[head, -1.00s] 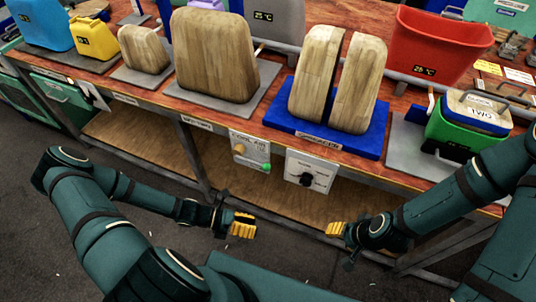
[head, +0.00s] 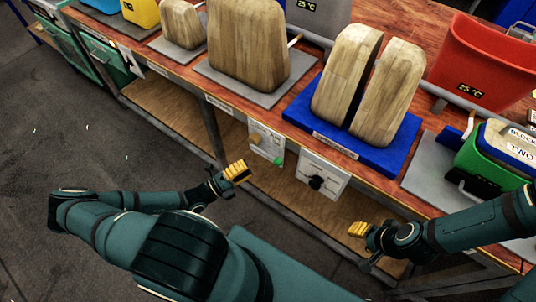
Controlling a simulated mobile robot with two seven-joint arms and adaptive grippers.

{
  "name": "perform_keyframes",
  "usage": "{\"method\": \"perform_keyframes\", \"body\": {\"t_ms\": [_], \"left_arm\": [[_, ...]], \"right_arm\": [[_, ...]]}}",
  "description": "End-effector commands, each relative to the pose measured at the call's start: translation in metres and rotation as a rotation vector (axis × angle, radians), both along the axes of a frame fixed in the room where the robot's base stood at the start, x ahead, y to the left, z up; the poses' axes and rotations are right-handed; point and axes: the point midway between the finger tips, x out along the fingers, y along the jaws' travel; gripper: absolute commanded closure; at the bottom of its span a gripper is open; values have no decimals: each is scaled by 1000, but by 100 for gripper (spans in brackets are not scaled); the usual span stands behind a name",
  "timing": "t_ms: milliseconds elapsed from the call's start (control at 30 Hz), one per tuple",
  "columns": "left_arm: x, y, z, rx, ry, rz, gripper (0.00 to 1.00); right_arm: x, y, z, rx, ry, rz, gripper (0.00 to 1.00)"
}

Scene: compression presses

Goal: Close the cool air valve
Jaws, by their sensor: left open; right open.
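A light panel (head: 266,142) hangs under the table's front edge; its label is too blurred to read now. It has a tan knob (head: 255,138) and a green button or lamp (head: 278,161). To its right, a white panel (head: 310,172) carries a black dial (head: 316,183). My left gripper (head: 237,172), with yellow fingertips, is open and empty, just below and left of the light panel, apart from it. My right gripper (head: 358,229) is open and empty, below and right of the white panel.
Two wooden blocks stand on a blue base (head: 325,132) above the panels. A large wooden block (head: 250,45) stands on a grey plate to the left. A red bin (head: 480,65) and a green container (head: 490,163) are at right. A table leg (head: 213,137) stands left of the panels.

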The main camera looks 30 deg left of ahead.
Motion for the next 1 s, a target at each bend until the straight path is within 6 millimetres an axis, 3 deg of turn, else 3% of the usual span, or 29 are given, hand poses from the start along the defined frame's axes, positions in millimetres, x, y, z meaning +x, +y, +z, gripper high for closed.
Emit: {"method": "perform_keyframes", "body": {"t_ms": [200, 400, 600, 900, 1000], "left_arm": [[38, -21, 8, -3, -2, -1, 59], [64, -33, 13, 0, -1, -1, 59], [75, -39, 15, 2, 0, -1, 59], [76, -39, 16, 2, 1, -1, 56], [76, -39, 16, 2, 1, -1, 91]], "right_arm": [[1, 0, -4, 0, -2, -1, 53], [1, 0, -6, 0, -3, -1, 53], [2, 0, -7, 0, -4, -1, 53], [2, 0, -7, 0, -4, -1, 53], [2, 0, -7, 0, -4, -1, 53]]}}
